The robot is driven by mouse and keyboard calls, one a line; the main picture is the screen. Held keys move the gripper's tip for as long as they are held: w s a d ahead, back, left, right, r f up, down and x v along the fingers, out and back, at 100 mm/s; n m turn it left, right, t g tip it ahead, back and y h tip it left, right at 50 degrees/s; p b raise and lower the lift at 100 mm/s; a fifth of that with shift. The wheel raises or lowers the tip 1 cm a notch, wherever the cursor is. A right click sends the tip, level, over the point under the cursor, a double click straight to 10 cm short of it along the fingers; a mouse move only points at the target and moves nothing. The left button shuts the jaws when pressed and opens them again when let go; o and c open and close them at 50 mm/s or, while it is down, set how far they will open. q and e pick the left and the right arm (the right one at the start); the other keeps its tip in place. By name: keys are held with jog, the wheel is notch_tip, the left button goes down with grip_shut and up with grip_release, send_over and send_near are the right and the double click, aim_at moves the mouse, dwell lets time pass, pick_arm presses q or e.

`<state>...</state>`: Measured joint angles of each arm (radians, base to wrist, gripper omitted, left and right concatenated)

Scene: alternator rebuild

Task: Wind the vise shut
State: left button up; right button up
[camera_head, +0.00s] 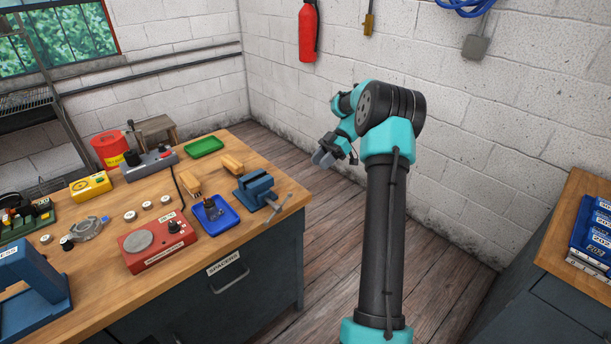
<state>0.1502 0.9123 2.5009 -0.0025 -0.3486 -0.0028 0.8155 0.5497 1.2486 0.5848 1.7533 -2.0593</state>
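The blue vise (254,192) stands at the right end of the wooden bench. A grey metal bar handle (279,207) sticks out at its front, slanting up to the right over the bench edge. Whether the vise jaws touch or stand apart is too small to tell. My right gripper (322,158) hangs in the air beyond the right side of the bench, apart from the vise and its handle. It holds nothing that I can see, and its finger gap is unclear. My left gripper is not in view.
A green tray (204,147) lies behind. The floor right of the bench is clear. Another cabinet (570,250) stands far right.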

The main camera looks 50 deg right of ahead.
aim_at(286, 199)
jog(key=s+a+f+m+t+h, duration=0.4)
jog(key=s+m+t, duration=0.3)
jog(key=m, duration=0.4)
jog(key=s+a+f+m+t+h, duration=0.4)
jog(key=s+a+m+t, duration=0.2)
jog(key=m, duration=0.5)
jog(key=s+t, duration=0.1)
jog(key=t, duration=0.1)
jog(key=shift+s+a+f+m+t, duration=0.15)
jog(key=shift+s+f+m+t, duration=0.05)
jog(key=shift+m+t, duration=0.1)
jog(key=x, duration=1.7)
jog(key=shift+w, duration=0.2)
jog(key=shift+c, duration=0.3)
grip_shut()
